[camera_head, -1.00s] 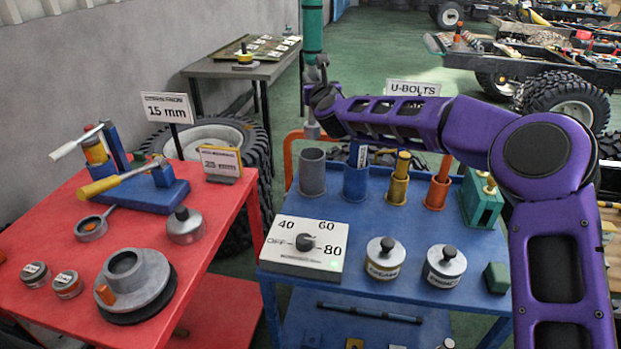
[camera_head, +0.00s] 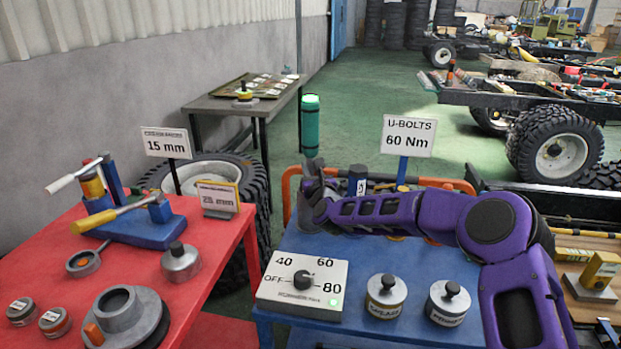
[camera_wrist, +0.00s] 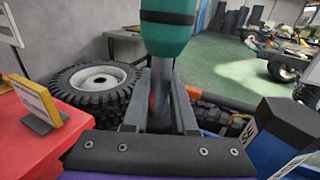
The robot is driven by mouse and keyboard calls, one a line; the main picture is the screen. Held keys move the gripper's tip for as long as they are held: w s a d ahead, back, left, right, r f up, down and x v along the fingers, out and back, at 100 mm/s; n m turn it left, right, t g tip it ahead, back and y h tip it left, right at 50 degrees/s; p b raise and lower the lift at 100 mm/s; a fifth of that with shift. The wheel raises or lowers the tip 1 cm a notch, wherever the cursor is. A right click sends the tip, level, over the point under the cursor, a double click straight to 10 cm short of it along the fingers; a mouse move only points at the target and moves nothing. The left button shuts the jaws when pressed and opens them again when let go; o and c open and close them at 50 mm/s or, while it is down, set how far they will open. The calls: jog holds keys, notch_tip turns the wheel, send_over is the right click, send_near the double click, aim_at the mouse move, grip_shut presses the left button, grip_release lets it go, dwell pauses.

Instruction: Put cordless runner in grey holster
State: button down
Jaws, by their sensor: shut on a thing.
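The cordless runner, a green cylinder (camera_head: 310,124) on a grey shaft, stands upright in my gripper (camera_head: 312,168). The wrist view shows its green body (camera_wrist: 168,35) above and its grey shaft (camera_wrist: 160,95) between my two fingers (camera_wrist: 160,105). My gripper is shut on the shaft. It is low at the back left of the blue table, over the grey holster's place.
A blue holster (camera_wrist: 283,135) with a label stands close to the right of my gripper. A dial box (camera_head: 302,284) and two lidded tins (camera_head: 386,297) are at the table's front. The U-BOLTS 60 Nm sign (camera_head: 409,136) rises behind. The red table (camera_head: 225,255) is left.

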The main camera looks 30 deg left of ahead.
jog(key=shift+f, duration=1.3)
jog(key=c, duration=0.7)
grip_release()
jog(key=shift+f, duration=0.15)
jog(key=shift+r, duration=0.2)
jog(key=shift+s+d+f, duration=0.15)
jog(key=shift+s+d, duration=0.05)
jog(key=shift+s, duration=0.05)
jog(key=v, duration=1.1)
jog(key=shift+s+d, duration=0.15)
jog(key=shift+s, duration=0.05)
